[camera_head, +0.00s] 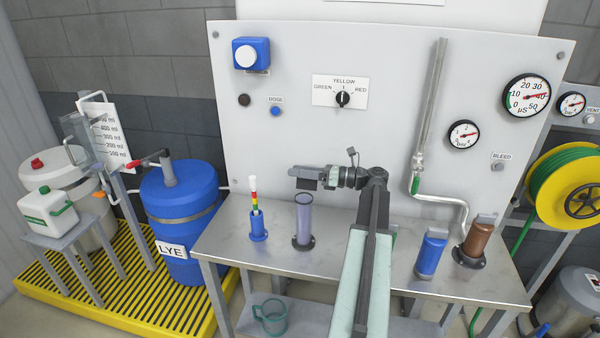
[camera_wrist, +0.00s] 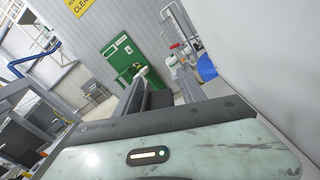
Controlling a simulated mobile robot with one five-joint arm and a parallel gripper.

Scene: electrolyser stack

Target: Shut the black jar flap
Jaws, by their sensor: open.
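I do not see a black jar or its flap for certain. A blue jar (camera_head: 429,256) and a brown jar (camera_head: 476,242) stand on the right part of the steel bench, each with a grey lid piece at its top. A bit of something green shows behind my arm, mostly hidden, and I cannot tell what it is. My gripper (camera_head: 304,177) is above the bench in front of the panel, pointing left, well to the left of these jars. In the wrist view my gripper (camera_wrist: 160,76) has its fingers apart with nothing between them.
The steel bench (camera_head: 330,282) also holds a clear cylinder (camera_head: 304,222) and a blue holder (camera_head: 258,226) with a coloured stick. The grey panel (camera_head: 290,120) rises behind. A bent pipe (camera_head: 440,197) comes down near the jars. A blue lye drum (camera_head: 182,215) stands left.

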